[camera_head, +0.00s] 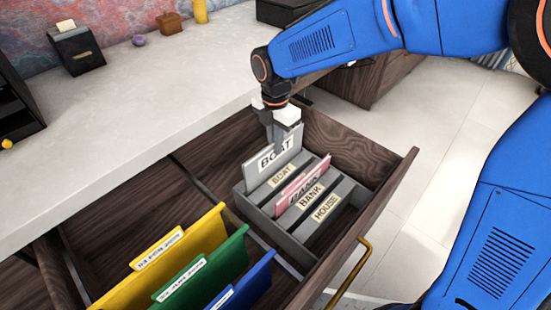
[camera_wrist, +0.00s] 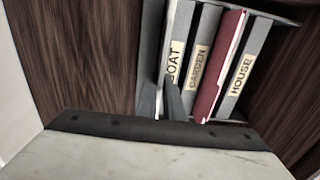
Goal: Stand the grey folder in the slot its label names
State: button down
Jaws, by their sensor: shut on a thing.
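The grey folder (camera_head: 262,172) has a white tab reading BOAT and is upright at the back left end of a grey slotted rack (camera_head: 297,246) in the open drawer. My gripper (camera_head: 279,140) is above it, shut on its top edge. I cannot tell whether the folder touches the slot floor. In the wrist view my fingers (camera_wrist: 163,98) are beside the BOAT tab.
A pink folder (camera_head: 318,172) stands in another slot of the rack. Yellow (camera_head: 190,258), green (camera_head: 207,277) and blue (camera_head: 257,281) folders hang in the drawer's front left. The drawer's wooden wall (camera_head: 345,140) is close behind the rack. The pale desk top (camera_head: 150,110) lies left.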

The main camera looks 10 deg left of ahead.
aim_at(276, 159)
jog(key=shift+f, duration=3.25)
jog(key=c, duration=1.9)
grip_release()
notch_tip(276, 159, up, 12)
jog(key=shift+r, duration=0.1)
